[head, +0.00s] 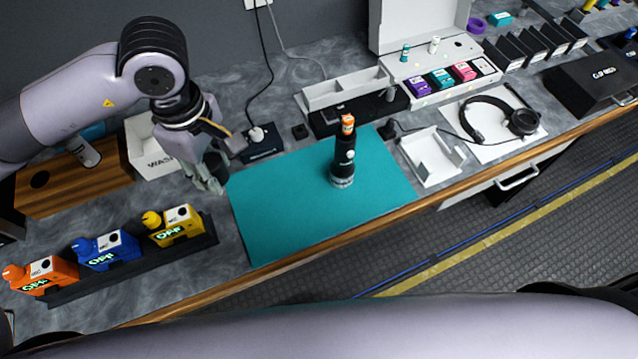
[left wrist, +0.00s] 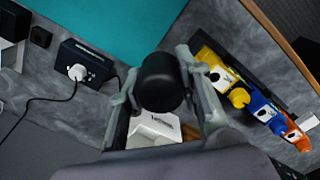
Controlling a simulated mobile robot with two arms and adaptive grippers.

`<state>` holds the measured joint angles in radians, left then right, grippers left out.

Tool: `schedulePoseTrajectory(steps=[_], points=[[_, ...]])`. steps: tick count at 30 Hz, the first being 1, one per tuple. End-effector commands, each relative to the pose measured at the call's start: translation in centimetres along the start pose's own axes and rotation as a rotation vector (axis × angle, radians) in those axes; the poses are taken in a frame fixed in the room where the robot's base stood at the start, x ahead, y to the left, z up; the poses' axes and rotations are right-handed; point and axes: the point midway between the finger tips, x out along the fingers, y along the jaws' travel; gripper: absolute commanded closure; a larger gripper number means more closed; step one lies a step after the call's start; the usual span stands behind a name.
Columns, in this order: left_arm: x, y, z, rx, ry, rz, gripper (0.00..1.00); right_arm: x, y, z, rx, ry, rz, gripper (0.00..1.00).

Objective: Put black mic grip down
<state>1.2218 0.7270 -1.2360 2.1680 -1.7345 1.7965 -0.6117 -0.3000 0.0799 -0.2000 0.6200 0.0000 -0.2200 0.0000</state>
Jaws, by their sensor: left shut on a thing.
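My left gripper (head: 207,178) is over the counter, between the teal mat's left edge and the white bin. It is shut on the black mic grip (left wrist: 160,82), a dark cylinder seen nearly end-on between the fingers in the left wrist view. In the head view the grip (head: 216,163) is a dark shape partly hidden by the fingers. I cannot tell whether its lower end touches the counter. A black microphone body with an orange top (head: 344,155) stands upright on the teal mat (head: 285,215). My right gripper is not in view.
A white bin (head: 150,150) and a wooden holder (head: 80,188) stand behind the left gripper. Orange, blue and yellow packs (head: 110,248) sit in a black rack at front left. A black box with a plug (head: 262,145) is near the mat. The mat's left part is clear.

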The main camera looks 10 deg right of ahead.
Motion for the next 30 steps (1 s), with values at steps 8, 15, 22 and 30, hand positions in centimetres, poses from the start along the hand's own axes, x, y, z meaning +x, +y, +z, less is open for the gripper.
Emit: schedulePoseTrajectory(steps=[8,15,22,30], points=[[-1.2,1.3,2.2,-0.499,0.000,0.002,1.00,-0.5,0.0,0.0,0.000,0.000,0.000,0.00],[-2.2,2.2,4.1,-0.936,-0.001,0.002,1.00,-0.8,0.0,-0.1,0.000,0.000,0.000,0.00],[-3.2,2.9,6.0,-1.353,-0.002,0.002,1.00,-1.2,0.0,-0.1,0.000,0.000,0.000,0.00],[-4.5,3.6,8.3,-1.843,-0.004,0.000,1.00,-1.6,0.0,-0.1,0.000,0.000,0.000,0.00]])
